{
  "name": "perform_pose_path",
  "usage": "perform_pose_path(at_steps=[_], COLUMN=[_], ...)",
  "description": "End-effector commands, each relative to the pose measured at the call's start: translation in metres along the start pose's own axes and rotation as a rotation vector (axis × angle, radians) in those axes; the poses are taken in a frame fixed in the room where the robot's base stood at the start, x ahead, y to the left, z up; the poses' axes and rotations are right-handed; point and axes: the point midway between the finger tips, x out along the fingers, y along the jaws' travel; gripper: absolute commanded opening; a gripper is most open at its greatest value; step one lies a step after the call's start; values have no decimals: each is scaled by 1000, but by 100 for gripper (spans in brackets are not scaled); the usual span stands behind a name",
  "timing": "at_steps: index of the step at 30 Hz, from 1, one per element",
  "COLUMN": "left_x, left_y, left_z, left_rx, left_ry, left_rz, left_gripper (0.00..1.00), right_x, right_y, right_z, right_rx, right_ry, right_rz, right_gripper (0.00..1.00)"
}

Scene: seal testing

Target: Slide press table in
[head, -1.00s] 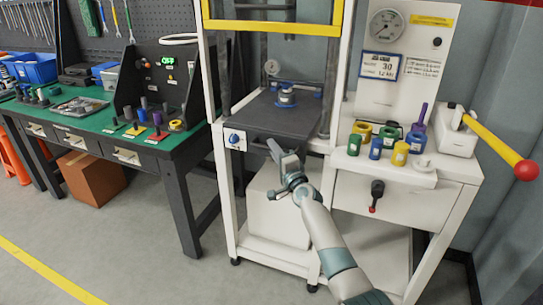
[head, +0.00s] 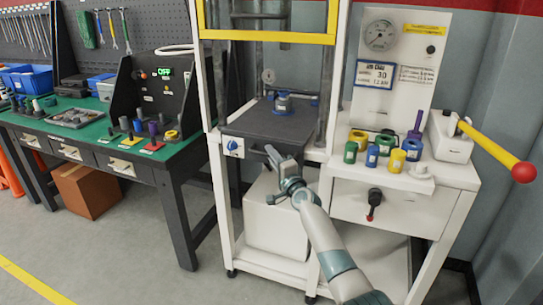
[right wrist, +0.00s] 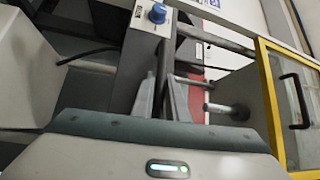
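The press table (head: 262,126) is a dark flat slide between the posts of the white press frame. A blue-and-grey round fixture (head: 283,104) stands on it. Its front panel carries a blue knob (head: 232,145), which also shows in the right wrist view (right wrist: 157,13). My right gripper (head: 278,156) is at the front edge of the table, by its dark front handle. In the right wrist view, the right gripper's two fingers (right wrist: 161,98) are a little apart beside the dark front panel (right wrist: 133,62). My left gripper is not in view.
The press has a yellow-edged guard (head: 268,37) above. At right, a white bench holds several coloured rings and cylinders (head: 397,161) and a yellow lever with a red knob (head: 524,172). At left is a green-topped workbench (head: 93,132). The floor in front is clear.

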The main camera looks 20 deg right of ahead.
Motion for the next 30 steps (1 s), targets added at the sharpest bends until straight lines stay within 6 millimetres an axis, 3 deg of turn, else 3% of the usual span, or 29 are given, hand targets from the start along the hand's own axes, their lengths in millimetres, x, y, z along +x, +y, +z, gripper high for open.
perform_pose_path(at_steps=[1, 2, 20, 30], left_x=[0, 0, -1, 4], left_y=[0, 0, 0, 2], left_z=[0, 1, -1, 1], left_rx=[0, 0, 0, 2], left_ry=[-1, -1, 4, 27], left_rz=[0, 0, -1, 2], left_gripper=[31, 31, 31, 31], right_x=[1, 1, -2, -20], right_y=[-4, -4, 0, -2], right_z=[-4, -4, -1, 0], right_rx=[-2, -2, 0, 0], right_ry=[6, 6, 2, 1], right_rz=[-6, -5, 0, -2], right_gripper=[24, 31, 31, 31])
